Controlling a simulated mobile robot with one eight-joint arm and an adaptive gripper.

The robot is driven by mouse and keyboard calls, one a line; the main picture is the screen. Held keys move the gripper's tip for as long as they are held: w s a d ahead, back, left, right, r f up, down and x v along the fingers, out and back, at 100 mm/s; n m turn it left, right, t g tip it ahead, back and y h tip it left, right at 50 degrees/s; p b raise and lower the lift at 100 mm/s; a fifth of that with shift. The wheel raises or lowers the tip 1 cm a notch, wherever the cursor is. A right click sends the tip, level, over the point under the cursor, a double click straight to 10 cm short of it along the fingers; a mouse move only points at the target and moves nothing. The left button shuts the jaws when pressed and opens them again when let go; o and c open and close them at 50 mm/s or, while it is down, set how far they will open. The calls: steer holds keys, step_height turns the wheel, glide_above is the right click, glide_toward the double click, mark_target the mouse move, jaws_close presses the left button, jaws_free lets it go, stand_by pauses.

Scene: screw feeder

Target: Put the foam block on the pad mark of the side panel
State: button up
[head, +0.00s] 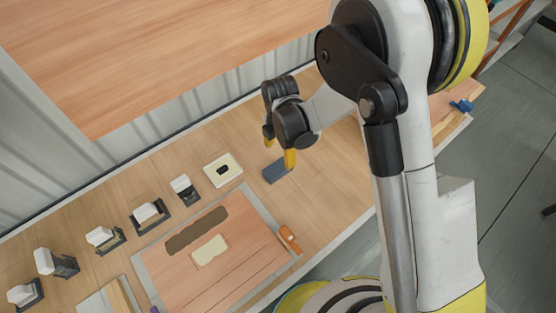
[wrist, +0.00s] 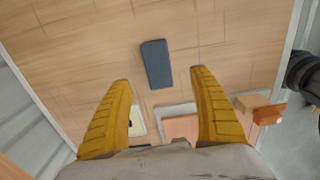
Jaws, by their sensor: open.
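A dark blue-grey block (head: 275,173), which looks like the foam block, lies flat on the wooden bench. In the wrist view the block (wrist: 156,64) lies beyond my fingertips, near the line between them, apart from both. My gripper (wrist: 157,75) is open and empty, with two yellow fingers. In the head view my gripper (head: 279,155) is above the block, and one finger covers part of it. The side panel (head: 245,258) lies flat in a grey border. It bears a pale rectangular patch (head: 210,250) and a dark brown patch (head: 196,231); I cannot tell for certain which is the pad mark.
A cream plate with a black piece (head: 232,178) lies left of the block. Several white parts in dark holders (head: 148,213) line the bench's back side. An orange tool (head: 290,239) lies at the panel's right edge. Bare bench surrounds the block.

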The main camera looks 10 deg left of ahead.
mark_target(277, 167)
step_height(277, 167, down, 4)
steer(key=shift+s+f+b, duration=0.1)
steer(key=shift+f+b, duration=0.1)
steer(key=shift+b, duration=0.5)
steer(key=f, duration=0.2)
steer(key=f+b, duration=0.1)
steer(key=f, duration=0.1)
steer(key=f+b, duration=0.1)
steer(key=f, duration=0.1)
steer(key=shift+a, duration=0.3)
steer(key=shift+r, duration=0.15)
steer(key=c, duration=1.3)
steer(key=shift+c, duration=0.3)
step_height(277, 167, up, 4)
steer(key=shift+r+p, duration=0.25)
steer(key=shift+p, duration=0.6)
steer(key=s+d+r+p, duration=0.1)
steer(key=d+r, duration=0.1)
steer(key=d, duration=0.1)
steer(key=s+d+r+p, duration=0.1)
steer(key=d+r, duration=0.1)
steer(key=d, duration=0.2)
steer(key=s+d+r+p, duration=0.1)
steer(key=d+r, duration=0.1)
steer(key=d, duration=0.2)
steer(key=shift+s+r, duration=0.2)
steer(key=shift+r, duration=0.05)
